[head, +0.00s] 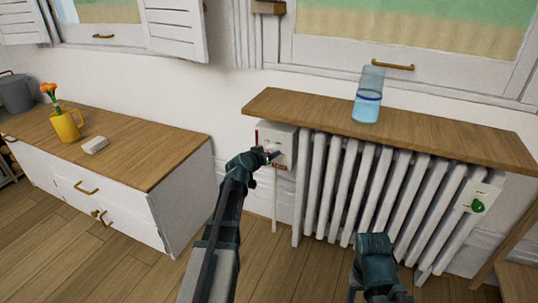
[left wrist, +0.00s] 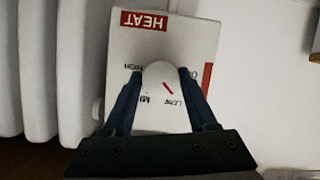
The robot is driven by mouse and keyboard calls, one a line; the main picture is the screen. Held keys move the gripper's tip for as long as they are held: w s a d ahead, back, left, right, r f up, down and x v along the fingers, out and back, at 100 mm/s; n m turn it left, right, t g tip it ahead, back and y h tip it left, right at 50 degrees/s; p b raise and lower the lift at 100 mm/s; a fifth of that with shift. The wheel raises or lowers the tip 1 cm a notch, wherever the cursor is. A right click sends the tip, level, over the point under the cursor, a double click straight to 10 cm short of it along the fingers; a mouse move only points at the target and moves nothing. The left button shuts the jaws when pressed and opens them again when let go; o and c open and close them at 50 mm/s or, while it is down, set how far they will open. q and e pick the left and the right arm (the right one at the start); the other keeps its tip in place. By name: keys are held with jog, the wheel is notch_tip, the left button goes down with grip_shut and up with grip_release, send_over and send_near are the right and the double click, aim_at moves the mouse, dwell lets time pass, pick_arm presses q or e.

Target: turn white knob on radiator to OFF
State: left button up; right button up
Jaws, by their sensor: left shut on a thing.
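The white radiator (head: 345,190) stands under a wooden shelf, with a white control box (head: 282,140) at its left end. My left gripper (head: 270,156) is at the front of this box. In the left wrist view, the gripper (left wrist: 160,98) is shut on the white knob (left wrist: 158,76), with a finger on each side. A short red mark on the knob slants toward the lower right. The panel (left wrist: 190,40) appears upside down, with a red HEAT label, HIGH, LOW and partly hidden lettering. My right gripper (head: 375,248) is low at the front, its fingers not clearly visible.
A glass vase with blue liquid (head: 368,95) stands on the wooden shelf (head: 440,122). A green knob (head: 477,206) is on a plate at the radiator's right end. A cabinet (head: 165,150) on the left carries a yellow mug (head: 66,126) and a small white block (head: 95,145).

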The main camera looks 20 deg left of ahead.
pick_arm(q)
jog(key=shift+a+f+n+t+h+b, duration=0.15)
jog(key=shift+n+t+h+b, duration=0.15)
jog(key=shift+n+h+b, duration=1.3)
jog(key=shift+a+f+n+t+h+b, duration=0.1)
jog(key=shift+n+t+h+b, duration=0.45)
jog(key=shift+n, duration=1.85)
jog(key=shift+r+n+h, duration=0.15)
jog(key=shift+n+h, duration=0.15)
jog(key=shift+h, duration=0.25)
jog(key=o, duration=1.4)
jog(key=shift+c, duration=0.2)
jog(key=shift+s, duration=0.1)
jog(key=p+v, duration=0.1)
jog(key=v, duration=1.2)
jog(key=shift+s+r+p, duration=0.2)
jog(key=shift+s+p, duration=0.15)
jog(key=shift+p, duration=0.05)
